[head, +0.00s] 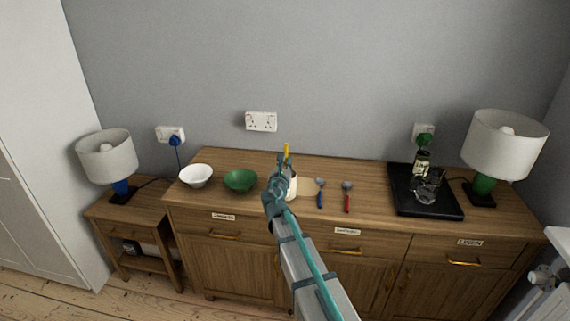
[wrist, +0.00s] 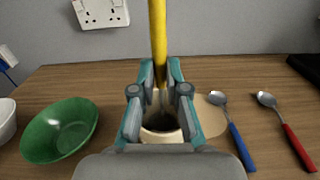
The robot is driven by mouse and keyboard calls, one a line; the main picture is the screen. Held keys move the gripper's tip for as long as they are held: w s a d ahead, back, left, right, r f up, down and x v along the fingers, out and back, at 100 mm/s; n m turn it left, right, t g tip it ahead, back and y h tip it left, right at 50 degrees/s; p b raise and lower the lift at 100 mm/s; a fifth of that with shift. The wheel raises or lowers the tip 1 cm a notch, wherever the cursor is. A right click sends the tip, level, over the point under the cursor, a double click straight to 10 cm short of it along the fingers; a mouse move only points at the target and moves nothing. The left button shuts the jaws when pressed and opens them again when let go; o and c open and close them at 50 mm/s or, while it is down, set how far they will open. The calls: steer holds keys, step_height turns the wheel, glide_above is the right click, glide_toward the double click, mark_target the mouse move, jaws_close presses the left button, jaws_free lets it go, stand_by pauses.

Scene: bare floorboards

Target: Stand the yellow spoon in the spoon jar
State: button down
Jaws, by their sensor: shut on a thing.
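The yellow spoon (wrist: 158,40) is upright in my gripper (wrist: 161,92), its yellow handle rising above the fingers. In the head view the yellow handle (head: 286,152) shows just above my gripper (head: 280,178). My gripper is shut on the spoon. The cream spoon jar (head: 292,186) stands on the sideboard, partly hidden behind my gripper. In the wrist view the jar's dark opening and rim (wrist: 161,134) lie below and between the fingers. I cannot tell whether the spoon's lower end is inside the jar.
A blue-handled spoon (head: 320,193) and a red-handled spoon (head: 347,196) lie right of the jar on the sideboard (head: 375,180). A green bowl (head: 240,181) and white bowl (head: 195,176) stand left. A black tray (head: 406,203) and lamp (head: 504,145) are at the right.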

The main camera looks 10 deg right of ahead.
steer(key=c, duration=1.1)
jaws_free()
steer(key=v, duration=1.2)
